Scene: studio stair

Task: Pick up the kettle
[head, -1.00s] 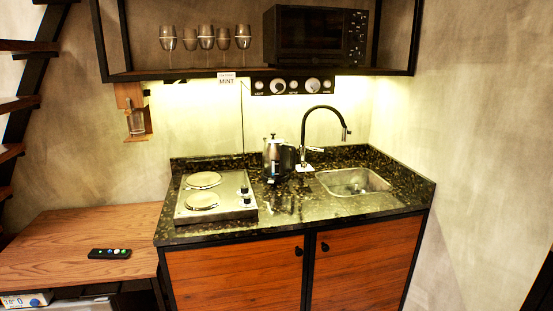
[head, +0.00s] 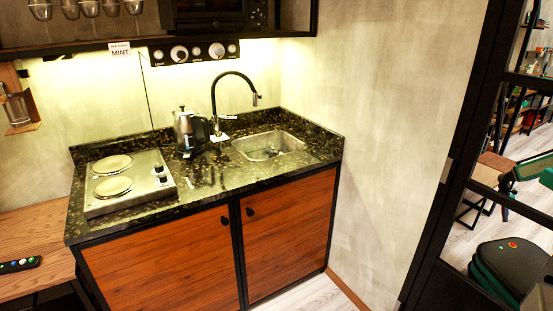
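The kettle (head: 188,129) is silver and black and stands upright on the dark stone counter (head: 205,185). It is between the two-plate hob (head: 129,183) on its left and the black tap (head: 236,76) on its right, near the back wall. Nothing is holding it. My gripper cannot be recognised in the head view, so I cannot see where it is relative to the kettle.
The sink (head: 269,145) is right of the kettle. A shelf (head: 95,40) with glasses and a microwave (head: 207,12) hangs above. A wooden bench (head: 35,235) is at left. A black-framed opening or mirror (head: 470,120) stands at right, showing green and black machinery.

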